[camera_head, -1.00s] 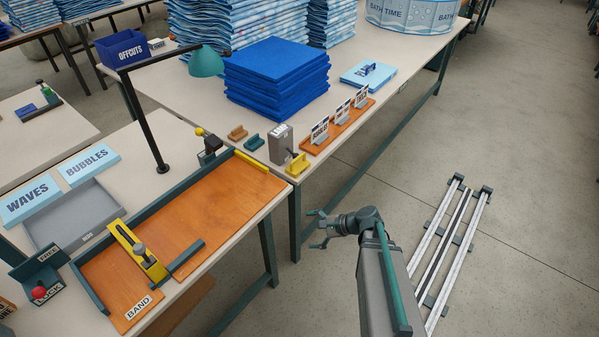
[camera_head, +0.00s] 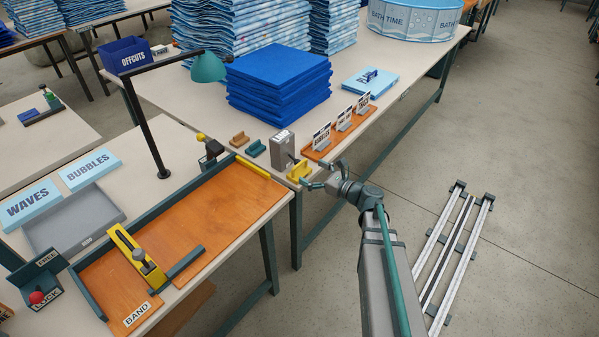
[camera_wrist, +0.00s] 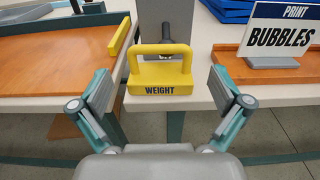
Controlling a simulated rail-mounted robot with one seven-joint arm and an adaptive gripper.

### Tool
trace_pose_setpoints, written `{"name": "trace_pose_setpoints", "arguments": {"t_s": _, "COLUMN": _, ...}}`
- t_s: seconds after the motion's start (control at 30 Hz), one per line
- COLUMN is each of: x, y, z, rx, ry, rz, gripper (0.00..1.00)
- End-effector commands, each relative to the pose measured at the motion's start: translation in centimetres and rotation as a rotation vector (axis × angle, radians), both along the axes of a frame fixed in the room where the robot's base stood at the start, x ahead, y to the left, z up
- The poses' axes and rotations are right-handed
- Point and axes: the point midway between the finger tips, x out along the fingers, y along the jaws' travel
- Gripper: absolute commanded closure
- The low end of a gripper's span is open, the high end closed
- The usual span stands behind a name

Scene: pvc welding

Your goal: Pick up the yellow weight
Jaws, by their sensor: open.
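The yellow weight (camera_head: 299,171) sits upright on the front edge of the long table, in front of the grey box. In the wrist view the yellow weight (camera_wrist: 160,72) has a handle on top and the word WEIGHT on its face. My gripper (camera_head: 318,177) is close to the weight, on its near right side. In the wrist view my gripper (camera_wrist: 162,88) has its two fingers spread, one to each side of the weight, with gaps between them and it. The gripper is open and empty.
The grey box (camera_head: 283,149) stands just behind the weight. An orange tray (camera_head: 318,154) with several print signs is to the right. Brown and green blocks (camera_head: 256,148) lie to the left. The orange board (camera_head: 215,213) with its yellow strip is left of the weight.

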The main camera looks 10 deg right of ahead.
Motion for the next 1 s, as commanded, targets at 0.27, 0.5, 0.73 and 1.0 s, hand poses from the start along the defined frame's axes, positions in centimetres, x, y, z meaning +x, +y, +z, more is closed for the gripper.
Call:
{"name": "trace_pose_setpoints", "arguments": {"t_s": 0.27, "x": 2.0, "y": 1.6, "z": -0.1, "rx": -0.001, "ry": -0.001, "rz": 0.002, "gripper": 0.00}}
{"name": "trace_pose_setpoints", "arguments": {"t_s": 0.5, "x": 4.0, "y": 3.3, "z": -0.3, "rx": -0.001, "ry": 0.000, "rz": 0.001, "gripper": 0.00}}
{"name": "trace_pose_setpoints", "arguments": {"t_s": 0.73, "x": 4.0, "y": 3.4, "z": -0.3, "rx": -0.001, "ry": 0.000, "rz": 0.000, "gripper": 0.00}}
{"name": "trace_pose_setpoints", "arguments": {"t_s": 1.0, "x": 4.0, "y": 3.4, "z": -0.3, "rx": -0.002, "ry": -0.001, "rz": 0.000, "gripper": 0.45}}
